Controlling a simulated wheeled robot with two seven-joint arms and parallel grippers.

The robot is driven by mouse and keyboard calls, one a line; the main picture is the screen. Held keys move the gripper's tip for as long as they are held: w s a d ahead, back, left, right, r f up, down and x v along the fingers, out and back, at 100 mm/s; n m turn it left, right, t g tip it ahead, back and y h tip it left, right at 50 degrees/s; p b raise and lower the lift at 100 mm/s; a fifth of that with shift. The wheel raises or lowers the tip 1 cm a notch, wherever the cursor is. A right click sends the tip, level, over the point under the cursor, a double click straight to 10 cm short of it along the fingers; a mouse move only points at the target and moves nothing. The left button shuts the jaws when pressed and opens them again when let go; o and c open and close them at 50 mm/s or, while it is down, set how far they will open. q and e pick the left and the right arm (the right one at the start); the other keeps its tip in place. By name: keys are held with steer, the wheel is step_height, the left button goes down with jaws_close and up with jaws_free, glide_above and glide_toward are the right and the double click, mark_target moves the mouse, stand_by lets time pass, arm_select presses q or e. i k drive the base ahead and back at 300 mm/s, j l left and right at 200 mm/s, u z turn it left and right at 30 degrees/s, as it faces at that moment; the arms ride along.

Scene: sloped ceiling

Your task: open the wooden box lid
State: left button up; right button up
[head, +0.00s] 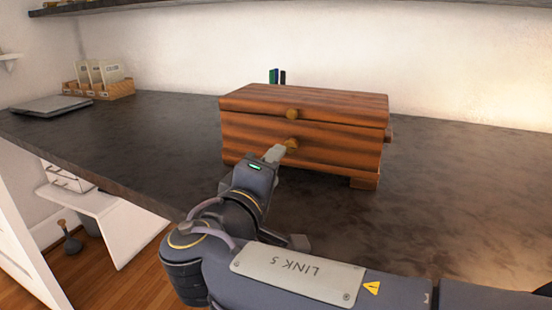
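The wooden box (325,151) stands on the dark countertop, with striped reddish-brown sides and short feet. My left gripper is out of view.
The dark countertop (440,205) is clear to the right of the box. Pens (277,76) stand behind it. A wooden organizer (112,90) and a flat grey item (50,106) lie at the far left. A shelf (150,5) runs above.

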mark_target(366, 109)
steer(key=k+j, duration=0.25)
steer(key=k, duration=0.2)
steer(key=k+j, duration=0.2)
steer(key=k, duration=0.3)
